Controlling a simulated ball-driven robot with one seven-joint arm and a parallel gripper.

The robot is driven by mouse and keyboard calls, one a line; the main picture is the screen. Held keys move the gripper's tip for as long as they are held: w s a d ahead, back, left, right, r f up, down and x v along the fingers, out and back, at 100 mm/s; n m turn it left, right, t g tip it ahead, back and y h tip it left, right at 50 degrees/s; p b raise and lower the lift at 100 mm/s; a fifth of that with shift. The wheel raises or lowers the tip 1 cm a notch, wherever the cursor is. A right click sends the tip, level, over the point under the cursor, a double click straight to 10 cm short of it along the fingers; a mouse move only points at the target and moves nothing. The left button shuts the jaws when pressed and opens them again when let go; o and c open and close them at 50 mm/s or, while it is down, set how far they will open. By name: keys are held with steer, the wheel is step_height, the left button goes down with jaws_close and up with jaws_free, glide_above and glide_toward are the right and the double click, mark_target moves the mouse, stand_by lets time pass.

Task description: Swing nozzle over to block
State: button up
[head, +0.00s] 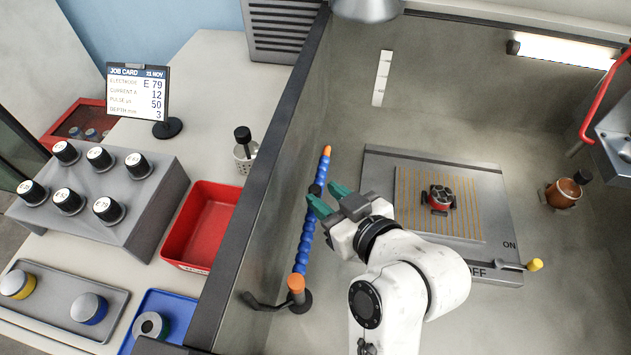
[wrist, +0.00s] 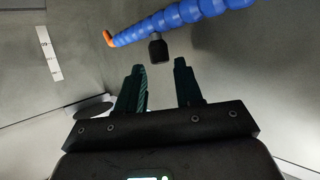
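The nozzle is a blue segmented hose (head: 305,238) with an orange tip (head: 327,151), rising from an orange-topped base (head: 296,284) along the tank's left side. It points toward the back, away from the block. A black knob (head: 315,190) sticks out of the hose. The small dark block with red parts (head: 440,197) sits on the striped plate to the right. My gripper (head: 328,198) is open and empty beside the hose. In the wrist view the knob (wrist: 158,49) is just beyond and between my open fingertips (wrist: 159,72), with the blue hose (wrist: 190,12) behind it.
The grey plate (head: 500,258) has an ON/OFF lever with a yellow knob (head: 535,265). A copper cup (head: 563,193) stands at the right. The tank's dark left wall (head: 262,180) separates it from the bench with a red tray (head: 200,228).

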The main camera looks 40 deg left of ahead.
mark_target(316, 190)
steer(key=shift+x, duration=2.25)
jaws_close()
